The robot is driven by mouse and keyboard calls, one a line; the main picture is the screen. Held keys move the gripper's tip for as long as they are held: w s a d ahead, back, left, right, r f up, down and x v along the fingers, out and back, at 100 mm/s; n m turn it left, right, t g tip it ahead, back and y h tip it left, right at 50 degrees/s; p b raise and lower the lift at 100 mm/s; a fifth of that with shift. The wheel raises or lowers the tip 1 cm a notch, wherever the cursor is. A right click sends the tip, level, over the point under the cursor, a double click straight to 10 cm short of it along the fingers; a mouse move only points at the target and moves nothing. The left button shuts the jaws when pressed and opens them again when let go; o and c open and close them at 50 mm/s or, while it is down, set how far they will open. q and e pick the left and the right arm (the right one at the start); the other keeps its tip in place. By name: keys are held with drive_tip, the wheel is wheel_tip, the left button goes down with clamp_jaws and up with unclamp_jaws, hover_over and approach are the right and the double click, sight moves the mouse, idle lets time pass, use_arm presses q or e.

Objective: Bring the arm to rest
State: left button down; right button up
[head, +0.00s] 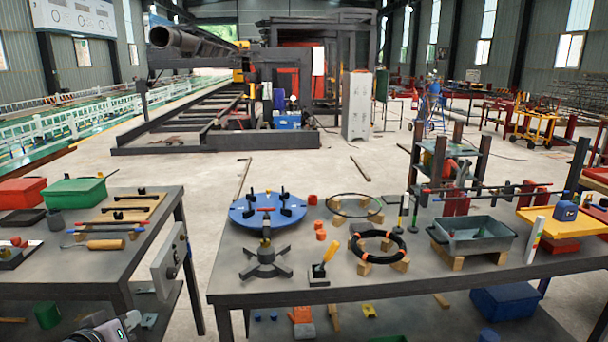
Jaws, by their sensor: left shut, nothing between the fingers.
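My left gripper (132,322) shows only in part at the bottom left edge of the head view. It is low, in front of the left table (95,262) and below the level of its top. It is shut and holds nothing. Most of my left arm is cut off by the bottom edge. My right gripper and right arm are not in view.
A gap of floor separates the left table from the right table (330,284). The right table carries a blue disc (252,218), a black ring (377,258) and a grey tray (472,247). A grey box (168,262) hangs on the left table's side.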

use_arm(q)
drive_tip(key=s+d+f+m+g, duration=0.1)
drive_tip(key=s+d+f+m, duration=0.1)
drive_tip(key=s+f+m, duration=0.5)
drive_tip(key=s+d+f+m+g+h, duration=0.1)
drive_tip(key=s+f, duration=0.4)
drive_tip(key=s, duration=0.6)
drive_tip(key=s+d+f+m+g, duration=0.2)
drive_tip(key=s+f+m, duration=0.25)
drive_tip(key=s, duration=0.35)
drive_tip(key=d+n+t, duration=0.1)
drive_tip(key=d+n, duration=0.4)
drive_tip(key=d, duration=0.5)
drive_tip(key=shift+s+f+n+h, duration=0.25)
drive_tip(key=shift+f+n+h, duration=0.1)
drive_tip(key=shift+f+h, duration=0.1)
